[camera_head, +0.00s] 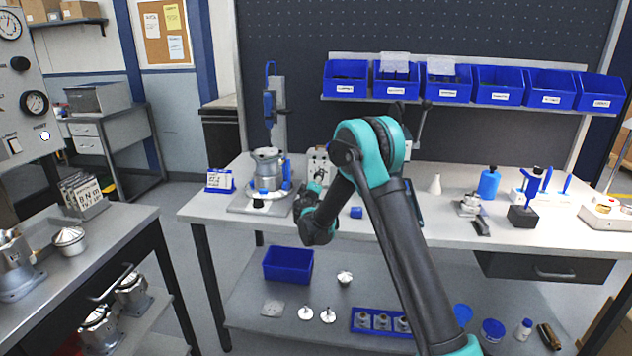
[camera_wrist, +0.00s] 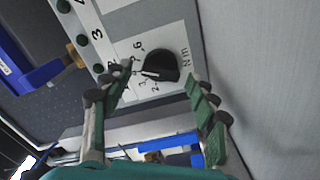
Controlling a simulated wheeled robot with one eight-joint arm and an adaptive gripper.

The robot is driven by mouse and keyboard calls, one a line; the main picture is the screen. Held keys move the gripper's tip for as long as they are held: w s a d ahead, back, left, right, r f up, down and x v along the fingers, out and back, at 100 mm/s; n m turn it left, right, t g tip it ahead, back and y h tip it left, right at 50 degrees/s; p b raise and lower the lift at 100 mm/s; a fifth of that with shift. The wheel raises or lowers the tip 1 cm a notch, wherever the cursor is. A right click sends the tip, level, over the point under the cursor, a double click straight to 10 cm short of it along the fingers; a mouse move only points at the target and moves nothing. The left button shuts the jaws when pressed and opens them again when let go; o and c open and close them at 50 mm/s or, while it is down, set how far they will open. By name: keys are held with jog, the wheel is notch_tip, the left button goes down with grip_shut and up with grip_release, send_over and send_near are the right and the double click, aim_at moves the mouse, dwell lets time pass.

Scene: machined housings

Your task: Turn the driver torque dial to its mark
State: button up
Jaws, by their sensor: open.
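The torque dial (camera_wrist: 162,66) is a black knob on a light panel with a printed number scale and "N m" beside it. A pale pointer line on the knob faces left toward the numbers. I cannot make out a separate target mark. My gripper (camera_wrist: 160,80) is open, with one finger to each side of the dial in the wrist view, and I see no clear contact. In the head view, my gripper (camera_head: 311,200) is at the bench beside a small pale control box (camera_head: 319,165), which my arm partly hides.
A metal housing (camera_head: 266,165) stands on a fixture left of my gripper. A small blue block (camera_head: 356,212) lies to its right. Blue bins (camera_head: 447,82) line the shelf behind.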

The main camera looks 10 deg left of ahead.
jog(key=shift+c, duration=0.5)
jog(key=c, duration=1.1)
jog(key=shift+o, duration=0.2)
jog(key=shift+n, duration=0.3)
jog(key=shift+f+n, duration=0.15)
jog(key=shift+n, duration=2.45)
jog(key=o, duration=1.2)
jog(key=shift+c, duration=0.2)
